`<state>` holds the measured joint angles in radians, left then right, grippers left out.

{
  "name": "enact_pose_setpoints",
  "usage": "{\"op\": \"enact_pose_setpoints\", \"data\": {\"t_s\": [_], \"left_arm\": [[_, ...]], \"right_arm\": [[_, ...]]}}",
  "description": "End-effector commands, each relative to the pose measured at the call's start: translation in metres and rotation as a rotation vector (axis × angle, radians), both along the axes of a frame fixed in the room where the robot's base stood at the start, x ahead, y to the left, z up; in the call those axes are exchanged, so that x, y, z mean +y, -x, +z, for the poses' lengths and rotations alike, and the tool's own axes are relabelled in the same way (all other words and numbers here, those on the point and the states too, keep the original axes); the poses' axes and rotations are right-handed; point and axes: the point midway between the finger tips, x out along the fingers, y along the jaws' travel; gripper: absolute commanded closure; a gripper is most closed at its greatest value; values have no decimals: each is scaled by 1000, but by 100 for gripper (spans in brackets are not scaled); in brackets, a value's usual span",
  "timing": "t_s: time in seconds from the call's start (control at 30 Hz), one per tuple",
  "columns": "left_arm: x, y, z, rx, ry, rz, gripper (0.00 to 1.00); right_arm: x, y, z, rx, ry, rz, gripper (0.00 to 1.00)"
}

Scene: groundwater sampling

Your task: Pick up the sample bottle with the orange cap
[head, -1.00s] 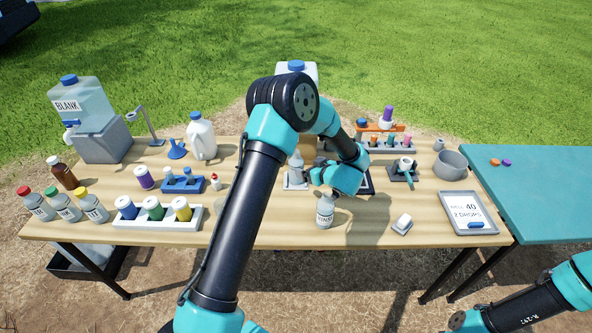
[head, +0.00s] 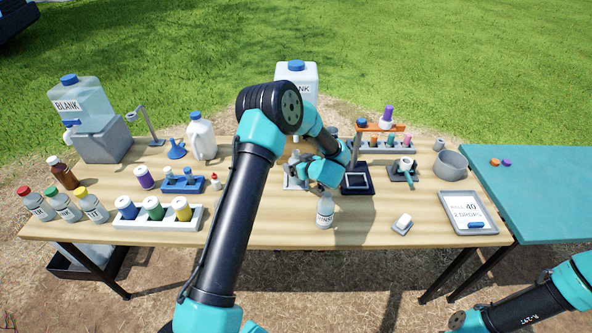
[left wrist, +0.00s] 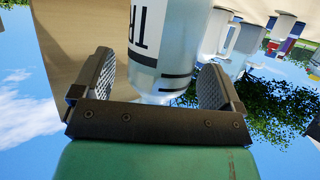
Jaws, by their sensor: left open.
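My left gripper (head: 297,172) is open at the middle of the wooden table, beside a clear bottle on a grey plate (head: 290,184). In the left wrist view a pale bottle (left wrist: 165,45) with dark "TR" lettering stands between the two spread fingers of my left gripper (left wrist: 155,82). No clear grip shows. Its cap is out of that view, and my arm hides much of this area in the head view. No orange cap shows on any bottle. Another clear labelled bottle (head: 325,211) stands upright near the front edge. My right gripper is not in view.
Bottles with red, green and yellow caps (head: 60,205) stand at the left, near a white rack (head: 150,224) of coloured-cap vials. A dark scale (head: 357,184) sits just right of my gripper.

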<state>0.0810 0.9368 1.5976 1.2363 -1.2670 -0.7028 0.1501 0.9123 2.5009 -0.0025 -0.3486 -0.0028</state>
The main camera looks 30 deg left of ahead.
Motion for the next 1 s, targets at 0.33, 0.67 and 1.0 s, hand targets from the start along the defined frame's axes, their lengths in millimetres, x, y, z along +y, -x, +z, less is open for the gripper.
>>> {"op": "enact_pose_setpoints", "data": {"t_s": [0.33, 0.67, 1.0], "left_arm": [[9, -4, -4, 0, 0, -1, 8], [9, -4, -4, 0, 0, -1, 14], [9, -4, -4, 0, 0, -1, 47]], "right_arm": [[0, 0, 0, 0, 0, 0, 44], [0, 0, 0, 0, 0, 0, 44], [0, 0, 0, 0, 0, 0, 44]]}}
